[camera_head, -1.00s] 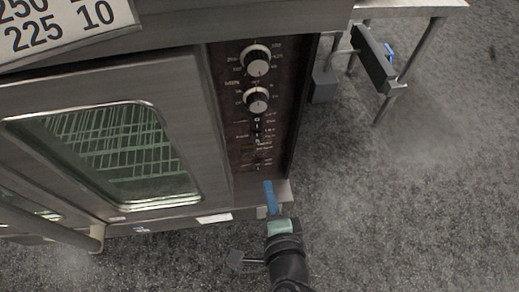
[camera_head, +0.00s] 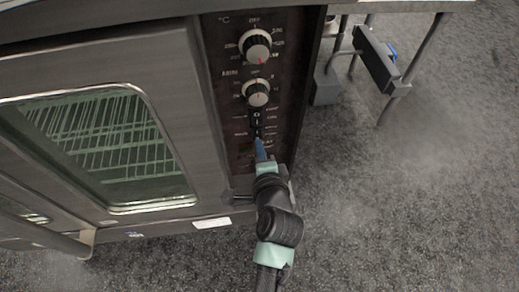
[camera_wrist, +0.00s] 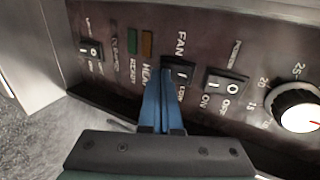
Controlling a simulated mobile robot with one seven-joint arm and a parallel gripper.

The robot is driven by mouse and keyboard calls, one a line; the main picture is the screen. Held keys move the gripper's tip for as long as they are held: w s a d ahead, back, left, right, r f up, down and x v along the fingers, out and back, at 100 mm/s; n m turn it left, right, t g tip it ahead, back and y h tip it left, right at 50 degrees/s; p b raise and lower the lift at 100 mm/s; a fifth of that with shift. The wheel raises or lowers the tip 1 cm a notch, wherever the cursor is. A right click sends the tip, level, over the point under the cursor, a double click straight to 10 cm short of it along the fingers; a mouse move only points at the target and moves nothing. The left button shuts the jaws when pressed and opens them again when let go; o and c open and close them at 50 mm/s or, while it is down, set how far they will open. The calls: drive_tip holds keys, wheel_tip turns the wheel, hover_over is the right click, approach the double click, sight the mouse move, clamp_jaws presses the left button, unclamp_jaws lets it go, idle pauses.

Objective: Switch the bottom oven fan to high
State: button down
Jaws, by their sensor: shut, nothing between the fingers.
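The oven's dark control panel (camera_head: 233,120) runs down the right of its glass door in the head view. In the wrist view, the black fan switch (camera_wrist: 184,70) sits under the word FAN, with LOW partly readable below it. My gripper (camera_wrist: 162,82) is shut and empty, its blue fingers pointing at the panel. Its tips are at the lower-left side of the fan switch and cover part of it. I cannot tell whether they touch or which way the switch is set. In the head view, my gripper (camera_head: 261,150) is at the lower panel, hiding some of the switches.
The power switch (camera_wrist: 224,86) is right of the fan switch, with a white-faced dial (camera_wrist: 299,107) beyond. Green (camera_wrist: 132,40) and amber (camera_wrist: 147,44) lights and another switch (camera_wrist: 92,50) lie left. Two knobs, upper (camera_head: 256,46) and lower (camera_head: 257,92), sit above my gripper.

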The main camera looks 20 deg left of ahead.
drive_tip(key=shift+w+a, duration=0.1)
drive_tip(key=shift+w, duration=0.05)
drive_tip(key=shift+w+a+f+b, duration=0.1)
drive_tip(key=shift+b, duration=0.35)
drive_tip(key=shift+r, duration=0.2)
drive_tip(key=shift+r+p, duration=0.7)
drive_tip(key=shift+p, duration=0.3)
